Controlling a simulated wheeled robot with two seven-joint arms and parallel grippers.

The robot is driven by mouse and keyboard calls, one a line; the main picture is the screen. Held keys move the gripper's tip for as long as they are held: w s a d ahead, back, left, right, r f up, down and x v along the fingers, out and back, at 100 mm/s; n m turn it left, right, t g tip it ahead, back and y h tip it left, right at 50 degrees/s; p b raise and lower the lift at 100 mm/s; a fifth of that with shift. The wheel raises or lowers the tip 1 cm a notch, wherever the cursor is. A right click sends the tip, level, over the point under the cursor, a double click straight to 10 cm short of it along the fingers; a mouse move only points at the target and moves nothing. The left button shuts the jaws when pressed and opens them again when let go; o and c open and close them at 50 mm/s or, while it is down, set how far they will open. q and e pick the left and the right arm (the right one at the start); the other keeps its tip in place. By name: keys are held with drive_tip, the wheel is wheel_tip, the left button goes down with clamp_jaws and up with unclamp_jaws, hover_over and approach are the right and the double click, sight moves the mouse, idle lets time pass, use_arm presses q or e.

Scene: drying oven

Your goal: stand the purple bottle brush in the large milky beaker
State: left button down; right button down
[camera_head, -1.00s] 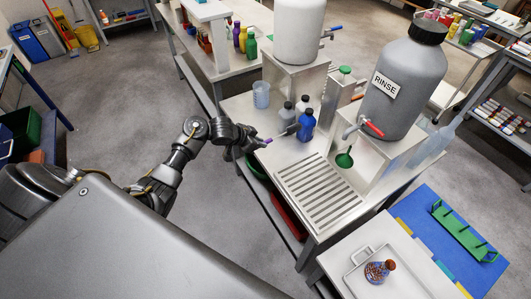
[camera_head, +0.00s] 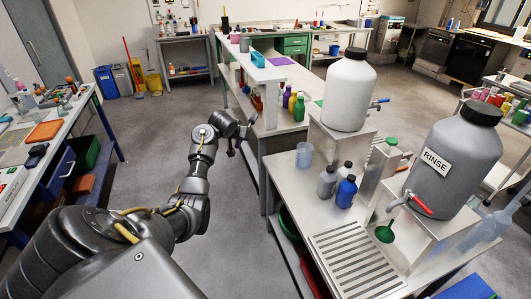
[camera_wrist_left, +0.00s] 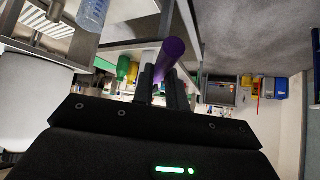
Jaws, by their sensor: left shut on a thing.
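My left gripper (camera_head: 235,146) is shut on the purple bottle brush (camera_head: 239,142), to the left of the rinse bench and apart from it. In the left wrist view the purple handle (camera_wrist_left: 173,58) stands out between the two fingers (camera_wrist_left: 165,90); the bristle end cannot be made out. A translucent, bluish milky beaker (camera_head: 304,155) stands upright on the bench's left edge, to the right of my gripper and apart from it. What looks like the same beaker shows in the left wrist view (camera_wrist_left: 92,14) at the top left. My right gripper is not in view.
Beside the beaker stand grey bottles (camera_head: 327,182) and a blue bottle (camera_head: 346,192). A white carboy (camera_head: 348,92) and a grey RINSE carboy (camera_head: 456,160) stand on raised stands. A slotted drain (camera_head: 345,250) lies in front. The floor left of the bench is clear.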

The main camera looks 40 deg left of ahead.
use_arm(q)
drive_tip(key=s+d+r+n+g+y, duration=0.25)
drive_tip(key=s+n, duration=0.25)
drive_tip(key=s, duration=0.3)
drive_tip(key=s+d+r+m+t+h+b, duration=0.1)
drive_tip(key=s+d+m+h, duration=0.1)
drive_tip(key=d, duration=1.1)
drive_tip(key=s+d+m+t+h+b, duration=0.1)
drive_tip(key=s+d+m+h, duration=0.1)
drive_tip(key=d, duration=1.1)
drive_tip(key=s+d+r+m+t+h+b, duration=0.1)
drive_tip(key=s+d+m, duration=0.3)
drive_tip(key=d, duration=0.9)
drive_tip(key=shift+s+r+m+h+b, duration=0.25)
drive_tip(key=shift+m+h+b, duration=0.35)
drive_tip(key=shift+m, duration=0.4)
